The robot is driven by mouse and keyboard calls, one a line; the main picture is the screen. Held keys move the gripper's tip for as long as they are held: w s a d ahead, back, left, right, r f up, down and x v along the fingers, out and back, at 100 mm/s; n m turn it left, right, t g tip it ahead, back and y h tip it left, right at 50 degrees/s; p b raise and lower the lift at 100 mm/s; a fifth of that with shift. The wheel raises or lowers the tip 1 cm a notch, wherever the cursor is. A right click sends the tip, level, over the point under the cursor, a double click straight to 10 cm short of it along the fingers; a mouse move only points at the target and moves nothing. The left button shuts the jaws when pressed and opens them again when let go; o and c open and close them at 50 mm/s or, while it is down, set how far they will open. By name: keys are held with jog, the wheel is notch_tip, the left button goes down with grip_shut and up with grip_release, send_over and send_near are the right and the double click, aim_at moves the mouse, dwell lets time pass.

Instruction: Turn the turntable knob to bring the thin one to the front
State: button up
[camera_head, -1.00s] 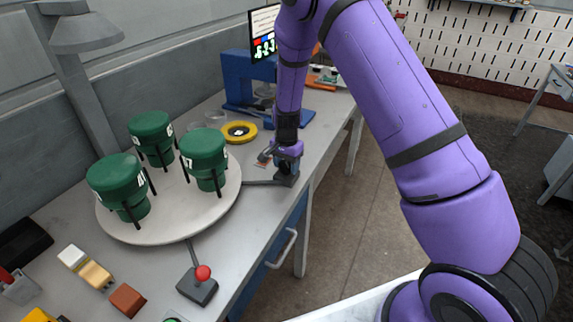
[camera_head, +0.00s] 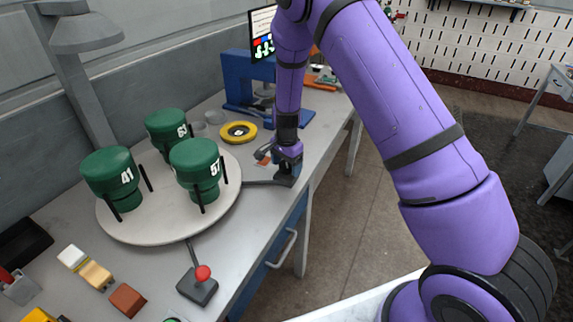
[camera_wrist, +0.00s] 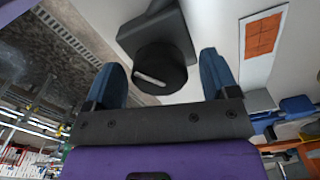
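The round turntable (camera_head: 150,227) carries three green capped cylinders. The cylinder marked 41 (camera_head: 107,168) is at the left, 63 (camera_head: 165,124) at the back, and 57 (camera_head: 194,158) at the right and nearer the front. I cannot tell surely which is thinnest. My gripper (camera_head: 286,168) points down at the dark knob unit (camera_head: 285,181) by the table edge, right of the turntable. In the wrist view, the round black knob (camera_wrist: 162,66) with a slanted white mark lies between my gripper's two blue fingers (camera_wrist: 162,80). The fingers are apart, with a small gap showing on each side.
A red-topped joystick (camera_head: 202,275) and small blocks (camera_head: 127,299) lie in front of the turntable. A yellow ring (camera_head: 238,132) and a blue machine (camera_head: 240,85) stand behind. A grey lamp (camera_head: 80,32) overhangs the left. The floor right of the table is clear.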

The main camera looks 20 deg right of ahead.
aim_at(286, 164)
notch_tip(286, 164, up, 11)
dwell(0.8)
jog(key=shift+f, duration=0.1)
